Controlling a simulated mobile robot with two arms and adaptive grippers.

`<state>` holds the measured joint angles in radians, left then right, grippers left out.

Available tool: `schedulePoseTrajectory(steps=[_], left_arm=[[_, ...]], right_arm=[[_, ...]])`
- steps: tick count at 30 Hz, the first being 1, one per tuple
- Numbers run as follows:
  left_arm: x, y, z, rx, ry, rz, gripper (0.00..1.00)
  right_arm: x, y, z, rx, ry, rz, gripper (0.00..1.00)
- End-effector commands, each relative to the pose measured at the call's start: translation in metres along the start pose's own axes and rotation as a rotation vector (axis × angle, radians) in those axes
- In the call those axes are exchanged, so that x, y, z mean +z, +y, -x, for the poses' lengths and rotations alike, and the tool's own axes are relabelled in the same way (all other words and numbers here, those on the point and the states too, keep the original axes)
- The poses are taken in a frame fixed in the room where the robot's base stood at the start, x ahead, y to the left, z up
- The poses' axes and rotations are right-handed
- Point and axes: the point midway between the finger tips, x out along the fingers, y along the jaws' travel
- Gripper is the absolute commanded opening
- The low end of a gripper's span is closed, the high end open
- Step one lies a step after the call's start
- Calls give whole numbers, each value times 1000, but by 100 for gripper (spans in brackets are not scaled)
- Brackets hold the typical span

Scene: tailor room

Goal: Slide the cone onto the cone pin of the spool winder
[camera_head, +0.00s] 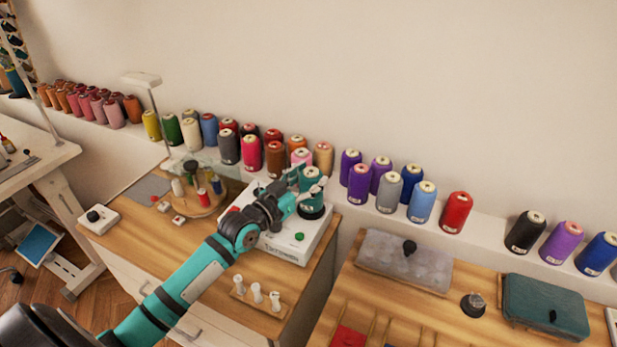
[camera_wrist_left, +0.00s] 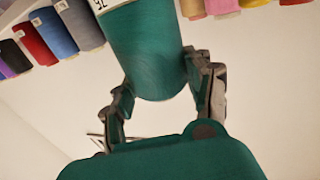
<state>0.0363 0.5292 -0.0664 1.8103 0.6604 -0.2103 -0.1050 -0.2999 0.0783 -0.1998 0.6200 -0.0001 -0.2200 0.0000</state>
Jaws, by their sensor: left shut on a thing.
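My left gripper (camera_head: 302,182) reaches in from the left and is shut on the teal cone of thread (camera_head: 313,201). In the left wrist view the cone (camera_wrist_left: 150,50) sits between the two fingers of the gripper (camera_wrist_left: 160,84), with part of a white label at the picture's top edge. The white spool winder (camera_head: 290,250) stands on the wooden cabinet, with a green button on top. The cone appears upright over the winder's right back part, just above a dark round base (camera_head: 312,213). The cone pin is hidden, so I cannot tell whether the cone is around it. My right gripper is out of view.
Several thread cones line the wall ledge behind, including a tan cone (camera_head: 323,156) close to the gripper. A round wooden spool stand (camera_head: 203,205) is left of the winder. A wooden rack with white spools (camera_head: 258,296) lies in front. A gap separates the right-hand table (camera_head: 420,302).

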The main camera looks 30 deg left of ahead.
Motion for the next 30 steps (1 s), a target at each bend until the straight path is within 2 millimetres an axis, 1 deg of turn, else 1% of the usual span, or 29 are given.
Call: schedulePoseTrajectory(steps=[6, 7, 12, 13, 20, 23, 26, 30], left_arm=[[8, 0, 0, 0, 1, 0, 14], [7, 0, 0, 0, 1, 0, 54], [6, 0, 0, 0, 1, 0, 76], [6, 0, 0, 0, 1, 0, 79], [8, 0, 0, 0, -2, 1, 79], [8, 0, 4, 0, -3, 0, 79], [9, 0, 16, 0, -4, 1, 79], [9, 0, 43, 1, -6, -1, 79]], right_arm=[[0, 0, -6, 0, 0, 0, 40], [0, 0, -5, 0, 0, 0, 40], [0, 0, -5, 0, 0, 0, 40], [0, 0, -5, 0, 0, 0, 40], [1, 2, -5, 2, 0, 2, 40], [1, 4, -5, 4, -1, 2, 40], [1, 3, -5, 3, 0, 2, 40], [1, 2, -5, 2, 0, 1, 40]])
